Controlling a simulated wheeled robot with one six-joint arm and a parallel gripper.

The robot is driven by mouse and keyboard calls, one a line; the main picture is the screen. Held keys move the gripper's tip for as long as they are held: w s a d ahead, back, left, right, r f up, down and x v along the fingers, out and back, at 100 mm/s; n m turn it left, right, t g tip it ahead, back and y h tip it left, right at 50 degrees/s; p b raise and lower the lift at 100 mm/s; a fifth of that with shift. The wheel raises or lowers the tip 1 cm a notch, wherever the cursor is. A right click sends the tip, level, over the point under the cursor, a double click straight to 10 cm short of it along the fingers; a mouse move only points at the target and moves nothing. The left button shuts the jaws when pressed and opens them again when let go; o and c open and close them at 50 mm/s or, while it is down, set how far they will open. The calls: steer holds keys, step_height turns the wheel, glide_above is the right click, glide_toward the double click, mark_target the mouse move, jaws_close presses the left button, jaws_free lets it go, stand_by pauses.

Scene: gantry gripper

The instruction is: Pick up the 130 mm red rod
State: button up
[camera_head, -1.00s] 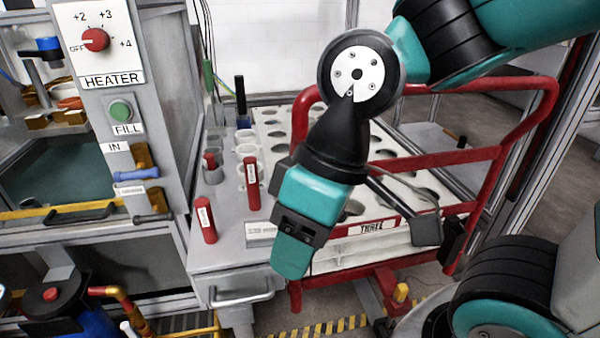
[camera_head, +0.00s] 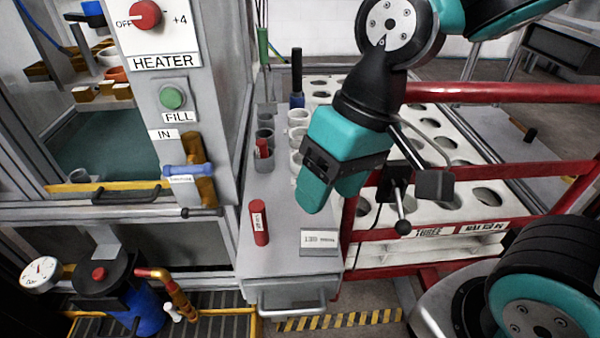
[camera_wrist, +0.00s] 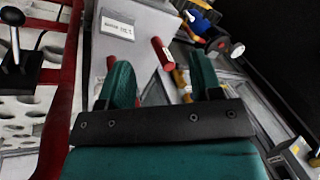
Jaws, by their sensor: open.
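A red rod (camera_head: 259,222) with a white label stands on the grey bench in the head view, left of my gripper. Another red rod (camera_head: 263,150) stands in a grey cup farther back. The labels are too small to read, so I cannot tell which is 130 mm. My gripper (camera_head: 330,188) is open and points down above the bench, apart from the front rod. In the wrist view, a red rod (camera_wrist: 162,53) shows beyond the gap between the fingers of my gripper (camera_wrist: 162,76). A bit of red (camera_wrist: 111,63) shows by the left finger, mostly hidden.
A grey heater panel (camera_head: 172,95) rises at the left of the bench. A red-railed rack (camera_head: 480,235) with round holes stands close to the right of my gripper. A small labelled plate (camera_head: 320,240) lies at the bench's front. A dark blue rod (camera_head: 296,80) stands behind.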

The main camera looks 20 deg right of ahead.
steer(key=w+d+r+m+h+p, duration=0.2)
steer(key=w+r+m+p, duration=0.1)
steer(key=w+m+p, duration=0.5)
steer(key=w+d+r+m+h+p, duration=0.2)
steer(key=w+r+m+p, duration=0.1)
steer(key=w+m+p, duration=0.6)
steer(key=shift+m, duration=0.8)
steer(key=f, duration=0.4)
steer(key=s+f+b, duration=0.1)
steer(key=f, duration=0.3)
steer(key=s+f, duration=0.1)
steer(key=f, duration=0.3)
steer(key=shift+s, duration=0.15)
steer(key=shift+w+d+f, duration=0.1)
steer(key=shift+f, duration=1.35)
steer(key=shift+w+d+f, duration=0.1)
steer(key=shift+f, duration=1.3)
jaws_close()
steer(key=shift+r, duration=0.1)
